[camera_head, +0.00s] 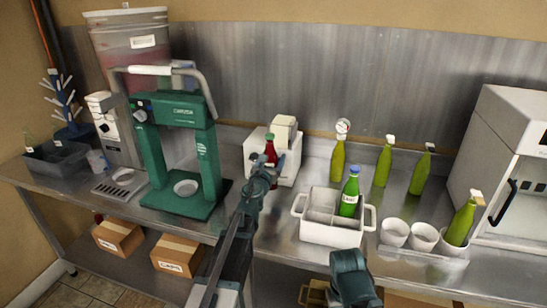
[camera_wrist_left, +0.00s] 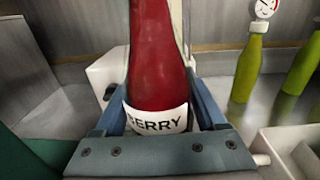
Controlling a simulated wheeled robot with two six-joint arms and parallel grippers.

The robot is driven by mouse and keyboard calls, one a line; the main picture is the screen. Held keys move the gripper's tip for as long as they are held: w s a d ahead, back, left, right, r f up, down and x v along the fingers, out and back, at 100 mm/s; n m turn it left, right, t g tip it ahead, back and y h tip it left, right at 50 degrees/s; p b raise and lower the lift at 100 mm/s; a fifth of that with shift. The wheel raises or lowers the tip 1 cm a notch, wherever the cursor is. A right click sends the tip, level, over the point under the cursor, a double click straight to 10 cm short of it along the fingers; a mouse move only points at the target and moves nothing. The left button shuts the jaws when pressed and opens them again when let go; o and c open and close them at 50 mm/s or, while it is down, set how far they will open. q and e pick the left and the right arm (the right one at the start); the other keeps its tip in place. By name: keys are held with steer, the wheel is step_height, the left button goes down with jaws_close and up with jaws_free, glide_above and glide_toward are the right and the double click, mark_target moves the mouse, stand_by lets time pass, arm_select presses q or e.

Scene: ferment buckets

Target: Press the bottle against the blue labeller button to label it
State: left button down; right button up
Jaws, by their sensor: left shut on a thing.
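My left gripper (camera_head: 264,172) is shut on a red bottle (camera_head: 270,149) and holds it upright, right in front of the white labeller (camera_head: 286,152). In the left wrist view the left gripper (camera_wrist_left: 160,118) has its fingers on both sides of the bottle (camera_wrist_left: 158,60). A white label reading "BERRY" (camera_wrist_left: 156,120) is on the bottle's lower part. The blue button cannot be made out; the bottle and gripper cover the labeller's front. Whether the bottle touches the labeller cannot be told. My right gripper (camera_head: 351,278) is low at the front edge, its jaws unclear.
A green press (camera_head: 175,150) stands left of the labeller, a white machine (camera_head: 510,165) far right.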

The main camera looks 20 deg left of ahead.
arm_select(q)
steer(key=shift+s, duration=0.1)
steer(key=s+r+p, duration=0.3)
steer(key=s, duration=0.5)
steer(key=shift+a, duration=0.15)
stand_by(0.5)
steer(key=shift+w, duration=0.1)
stand_by(0.3)
